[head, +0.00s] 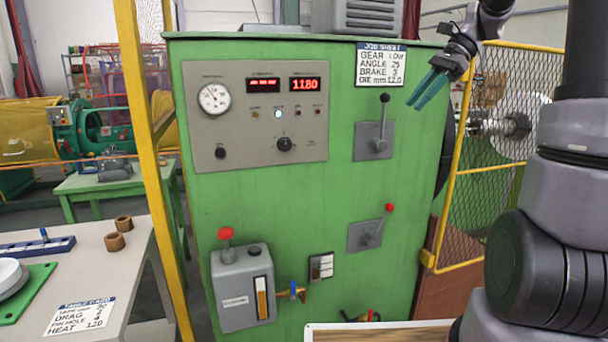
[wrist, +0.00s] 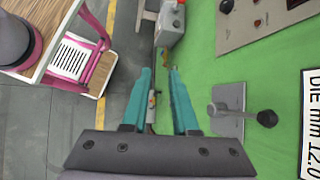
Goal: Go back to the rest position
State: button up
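My gripper (head: 427,89) is at the upper right in the head view, in front of the green machine cabinet (head: 270,200) near its right edge. Its two teal fingers point down and to the left. In the wrist view the fingers (wrist: 162,85) stand apart with nothing between them, so it is open and empty. The lever with a black knob (head: 381,128) is on the cabinet, left of and below my gripper. In the wrist view that lever (wrist: 240,112) lies to the right of the fingers, apart from them.
A job sheet (head: 381,65) hangs beside the gripper. A red-knobbed lever (head: 372,232) sits lower down. A yellow mesh guard (head: 490,150) stands at the right. A grey oiler box (head: 242,285) juts from the cabinet. A table (head: 125,270) with parts stands at the left.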

jog(key=s+a+n+t+h, duration=0.2)
jog(key=s+n+t+h, duration=0.3)
jog(key=s, duration=1.3)
jog(key=n+t, duration=0.2)
jog(key=n, duration=0.2)
jog(key=shift+s+a+f+n+t+h, duration=0.3)
jog(key=shift+f+n, duration=0.1)
dwell(1.2)
